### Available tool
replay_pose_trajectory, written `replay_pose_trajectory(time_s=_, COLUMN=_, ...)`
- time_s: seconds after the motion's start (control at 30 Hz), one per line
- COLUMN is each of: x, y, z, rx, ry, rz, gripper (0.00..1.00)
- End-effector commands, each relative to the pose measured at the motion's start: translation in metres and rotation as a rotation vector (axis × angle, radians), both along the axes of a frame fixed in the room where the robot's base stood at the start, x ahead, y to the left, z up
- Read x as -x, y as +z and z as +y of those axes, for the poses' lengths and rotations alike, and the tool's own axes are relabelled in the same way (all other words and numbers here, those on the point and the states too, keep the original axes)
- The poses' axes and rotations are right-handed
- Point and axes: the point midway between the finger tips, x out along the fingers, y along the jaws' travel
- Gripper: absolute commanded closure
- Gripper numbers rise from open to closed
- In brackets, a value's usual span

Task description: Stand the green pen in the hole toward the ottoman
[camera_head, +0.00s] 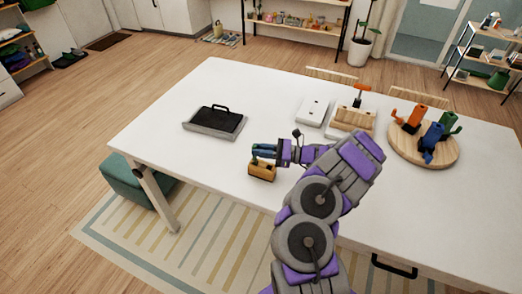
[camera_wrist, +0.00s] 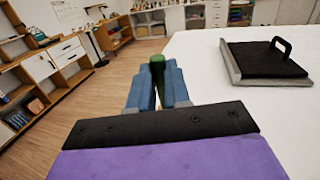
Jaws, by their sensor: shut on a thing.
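My gripper (camera_head: 265,151) is just above a small wooden block (camera_head: 262,171) near the front edge of the white table. In the wrist view my gripper (camera_wrist: 157,88) has its blue fingers closed around the green pen (camera_wrist: 157,64), whose rounded top stands up between them. The pen looks upright there; in the head view the fingers hide most of it. The block's holes are hidden under the fingers, so I cannot tell whether the pen's lower end is in one. The teal ottoman (camera_head: 128,184) is on the floor by the table's left end.
A black-topped grey tray with a handle (camera_head: 215,121) lies left of the gripper, also in the wrist view (camera_wrist: 262,66). A white flat device (camera_head: 313,111), a wooden rack (camera_head: 352,119) and a round board (camera_head: 423,154) with coloured holders are to the right. The table's left front is clear.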

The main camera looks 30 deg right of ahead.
Motion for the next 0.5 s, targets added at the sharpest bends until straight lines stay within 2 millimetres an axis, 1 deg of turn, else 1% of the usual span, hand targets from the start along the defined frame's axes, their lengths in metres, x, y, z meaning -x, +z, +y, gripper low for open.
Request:
replay_pose_trajectory(time_s=0.03, x=0.0063, y=-0.0194, z=0.0045, rx=-0.016, ry=0.005, rz=0.030, gripper=1.00)
replay_pose_trajectory(time_s=0.2, x=0.0064, y=-0.0259, z=0.0047, rx=-0.021, ry=0.005, rz=0.036, gripper=1.00)
replay_pose_trajectory(time_s=0.5, x=0.0054, y=-0.0282, z=0.0051, rx=-0.025, ry=0.002, rz=0.040, gripper=1.00)
